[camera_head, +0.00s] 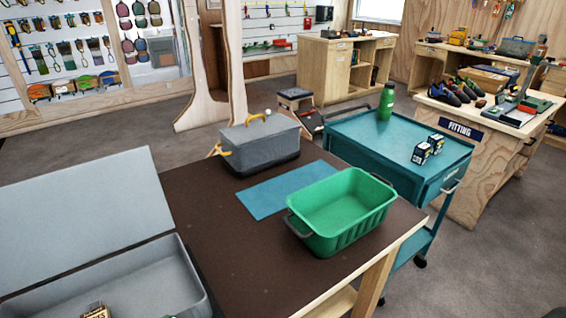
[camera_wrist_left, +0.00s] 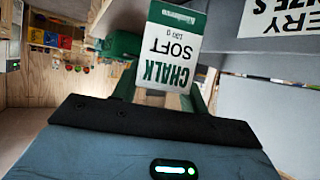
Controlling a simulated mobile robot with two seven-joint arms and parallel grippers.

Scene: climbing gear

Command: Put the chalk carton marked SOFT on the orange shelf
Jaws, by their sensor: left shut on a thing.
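In the left wrist view, the white and green chalk carton marked SOFT (camera_wrist_left: 167,52) appears upside down. It sits between the dark green fingers of my left gripper (camera_wrist_left: 162,98), which is shut on it. My left gripper does not show in the head view, and my right gripper is in neither view. I cannot pick out an orange shelf in either view.
In the head view, a brown table holds a green tub (camera_head: 345,205), a blue mat (camera_head: 268,200) and a grey box (camera_head: 262,148). An open grey bin (camera_head: 150,285) is front left. A teal cart (camera_head: 350,130) carries a green bottle (camera_head: 386,102) and two dark boxes.

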